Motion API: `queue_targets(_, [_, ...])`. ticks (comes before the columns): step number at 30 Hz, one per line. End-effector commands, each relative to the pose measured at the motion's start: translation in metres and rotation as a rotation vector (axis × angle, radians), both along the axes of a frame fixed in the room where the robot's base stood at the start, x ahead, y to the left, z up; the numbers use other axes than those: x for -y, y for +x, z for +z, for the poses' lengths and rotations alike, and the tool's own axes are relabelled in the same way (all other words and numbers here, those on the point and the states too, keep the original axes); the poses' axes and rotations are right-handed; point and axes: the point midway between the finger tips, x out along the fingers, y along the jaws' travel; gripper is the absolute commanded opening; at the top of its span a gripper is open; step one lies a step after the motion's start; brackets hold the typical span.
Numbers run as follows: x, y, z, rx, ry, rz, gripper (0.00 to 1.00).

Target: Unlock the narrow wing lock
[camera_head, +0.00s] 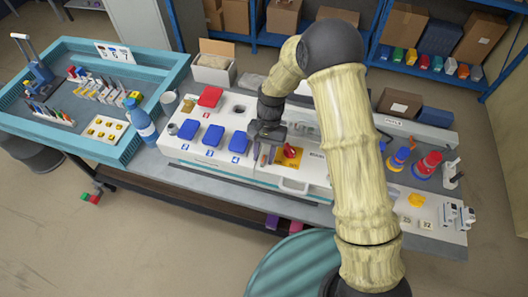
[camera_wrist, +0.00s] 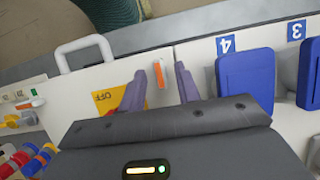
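A small narrow orange piece (camera_wrist: 158,75) stands on the white panel in the wrist view; it looks like the narrow wing lock, but its exact shape and lock position are hard to tell. My gripper (camera_wrist: 161,68) is open, with one purple-grey finger on each side of it and the left finger nearer. I cannot tell whether either finger touches it. In the head view my gripper (camera_head: 264,154) points down at the white panel (camera_head: 222,165), between the blue cover marked 4 and the red switch. The orange piece is not distinct there.
A red rotary switch (camera_head: 291,151) on a yellow plate sits right beside my gripper. Blue cover 4 (camera_wrist: 245,80) is close on the other side. A white handle (camera_wrist: 85,50) stands out from the panel. A blue bottle (camera_head: 141,122) stands left of the panel.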

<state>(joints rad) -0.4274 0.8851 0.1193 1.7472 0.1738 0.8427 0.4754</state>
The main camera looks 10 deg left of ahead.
Motion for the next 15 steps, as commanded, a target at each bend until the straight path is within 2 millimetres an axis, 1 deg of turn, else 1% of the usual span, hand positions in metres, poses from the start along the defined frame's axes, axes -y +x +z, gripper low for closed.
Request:
queue_targets(5, [0.000, 0.003, 0.005, 0.000, 0.000, 0.001, 0.33])
queue_targets(8, [0.000, 0.008, 0.015, 0.003, 0.001, 0.001, 0.33])
queue_targets(11, [0.001, 0.014, 0.030, 0.004, 0.002, 0.000, 0.33])
queue_targets(15, [0.002, 0.025, 0.056, 0.005, 0.002, 0.000, 0.33])
